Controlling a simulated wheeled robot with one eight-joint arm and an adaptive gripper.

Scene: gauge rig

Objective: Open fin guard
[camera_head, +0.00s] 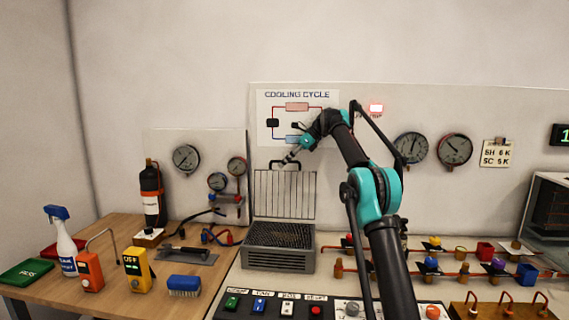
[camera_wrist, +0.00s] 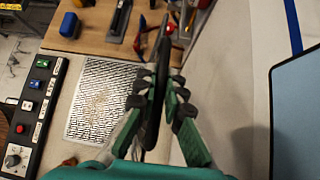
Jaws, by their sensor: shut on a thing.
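The fin guard (camera_head: 285,195) is a thin wire frame. It stands upright at the back edge of the grey finned unit (camera_head: 279,262), with a dark handle along its top. My gripper (camera_head: 290,159) is at that handle, at the top of the guard. In the wrist view my gripper (camera_wrist: 160,85) is shut on a dark bar, which looks like the guard's handle (camera_wrist: 154,122). The unit's bare finned top (camera_wrist: 100,95) shows left of the fingers there. The wires of the guard are hard to make out in the wrist view.
The cooling cycle poster (camera_head: 298,118) is on the wall panel behind my gripper. A switch strip (camera_head: 274,306) runs in front of the unit. Valves and pipes (camera_head: 432,262) are to the right.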

